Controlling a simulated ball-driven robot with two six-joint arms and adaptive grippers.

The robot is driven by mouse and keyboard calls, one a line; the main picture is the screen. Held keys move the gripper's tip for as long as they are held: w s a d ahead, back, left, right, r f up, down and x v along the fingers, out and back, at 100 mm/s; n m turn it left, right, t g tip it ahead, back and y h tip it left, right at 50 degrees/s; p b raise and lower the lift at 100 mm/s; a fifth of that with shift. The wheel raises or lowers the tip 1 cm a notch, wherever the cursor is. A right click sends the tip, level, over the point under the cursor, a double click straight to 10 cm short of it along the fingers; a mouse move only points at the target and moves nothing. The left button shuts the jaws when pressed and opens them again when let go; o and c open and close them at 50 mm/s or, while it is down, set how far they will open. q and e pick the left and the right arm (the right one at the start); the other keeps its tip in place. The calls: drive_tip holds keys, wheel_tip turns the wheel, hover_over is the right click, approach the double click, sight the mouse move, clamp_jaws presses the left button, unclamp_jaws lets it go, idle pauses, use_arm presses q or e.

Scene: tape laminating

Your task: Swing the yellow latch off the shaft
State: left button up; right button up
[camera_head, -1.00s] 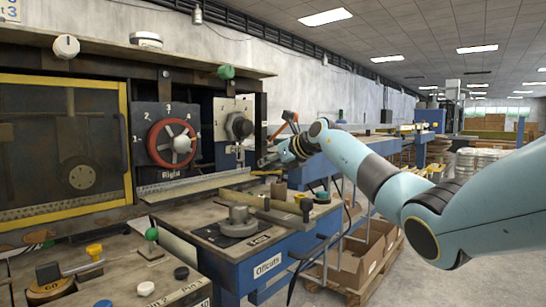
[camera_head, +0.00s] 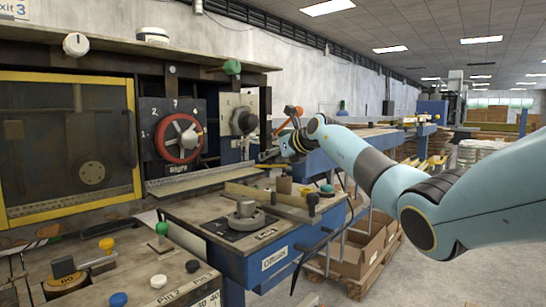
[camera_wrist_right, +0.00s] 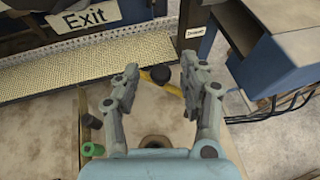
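In the right wrist view a thin yellow bar (camera_wrist_right: 172,89) with a round black knob (camera_wrist_right: 160,73) shows between and beyond my fingers; I cannot tell for sure that it is the latch. In the head view a dark round hub (camera_head: 244,121) sits on a grey plate right of the red wheel; I cannot tell whether it is the shaft. My right gripper (camera_head: 267,150) is at the machine's right end, small and partly merged with the background there. In the wrist view my right gripper (camera_wrist_right: 158,78) has its fingers wide apart and empty. My left gripper is out of view.
The red handwheel (camera_head: 179,138) and yellow-framed window (camera_head: 135,150) are on the machine at left. A blue Offcuts bench (camera_head: 278,258) stands in front with a grey round fitting (camera_head: 246,214). Cardboard boxes (camera_head: 351,257) stand on a pallet beside it. The floor at right looks clear.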

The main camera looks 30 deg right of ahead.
drive_tip(key=shift+s+d, duration=0.1)
drive_tip(key=shift+s, duration=0.1)
drive_tip(key=v, duration=1.1)
drive_tip(key=shift+s+r, duration=0.25)
drive_tip(key=shift+s, duration=0.05)
